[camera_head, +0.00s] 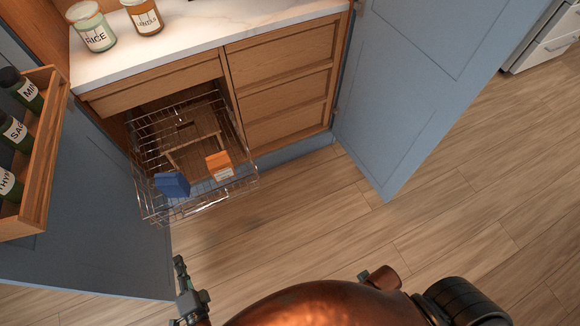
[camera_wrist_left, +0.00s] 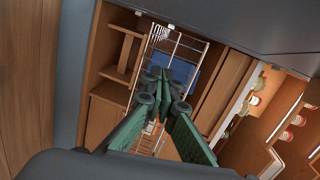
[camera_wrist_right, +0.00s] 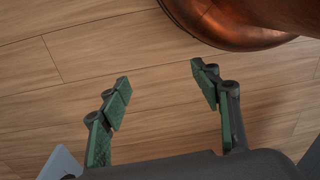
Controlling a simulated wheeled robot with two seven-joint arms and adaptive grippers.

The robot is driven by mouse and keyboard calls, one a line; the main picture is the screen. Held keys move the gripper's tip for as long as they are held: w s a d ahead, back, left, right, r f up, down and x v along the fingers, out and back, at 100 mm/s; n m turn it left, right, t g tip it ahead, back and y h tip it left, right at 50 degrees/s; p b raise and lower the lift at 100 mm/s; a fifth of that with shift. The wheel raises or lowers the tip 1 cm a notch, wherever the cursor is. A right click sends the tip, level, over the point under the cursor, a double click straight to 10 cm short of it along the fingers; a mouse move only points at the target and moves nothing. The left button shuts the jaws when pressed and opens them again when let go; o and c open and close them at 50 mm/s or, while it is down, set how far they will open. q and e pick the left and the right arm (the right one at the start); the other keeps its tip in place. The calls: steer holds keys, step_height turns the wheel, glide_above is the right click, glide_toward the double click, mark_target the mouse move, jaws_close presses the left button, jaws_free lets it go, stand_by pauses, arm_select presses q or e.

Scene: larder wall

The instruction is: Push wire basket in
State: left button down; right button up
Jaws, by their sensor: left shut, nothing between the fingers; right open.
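The wire basket (camera_head: 153,200) is pulled out of the lower left opening of the cabinet. It holds a blue box (camera_head: 172,185) and an orange and white box (camera_head: 219,166). My left gripper (camera_head: 180,264) is in front of the basket, a little below its front edge in the head view, with a gap between them. In the left wrist view, its green fingers (camera_wrist_left: 163,75) are shut and empty, pointing toward the basket (camera_wrist_left: 190,40). The blue box (camera_wrist_left: 182,72) shows partly behind them. My right gripper (camera_wrist_right: 160,85) is open and empty above the wooden floor.
An open blue door with a spice rack (camera_head: 40,150) stands at the left. Another blue door (camera_head: 410,90) stands open at the right. Drawers (camera_head: 285,85) beside the basket are closed. Jars (camera_head: 95,32) stand on the counter. The floor (camera_head: 300,215) before the cabinet is clear.

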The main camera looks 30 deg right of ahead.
arm_select(q)
steer(key=d+r+m+t+h+b, duration=0.1)
steer(key=d+r+m+t+b, duration=0.1)
steer(key=d+r, duration=0.25)
steer(key=b, duration=0.1)
glide_toward(172, 209)
steer(key=w, duration=0.6)
steer(key=shift+w, duration=0.25)
steer(key=shift+w+r, duration=0.1)
steer(key=shift+w, duration=0.1)
arm_select(e)
steer(key=shift+w+a+f+t+y, duration=0.15)
steer(key=shift+w+a+t+y, duration=0.25)
steer(key=shift+w+a, duration=0.75)
steer(key=shift+d, duration=0.15)
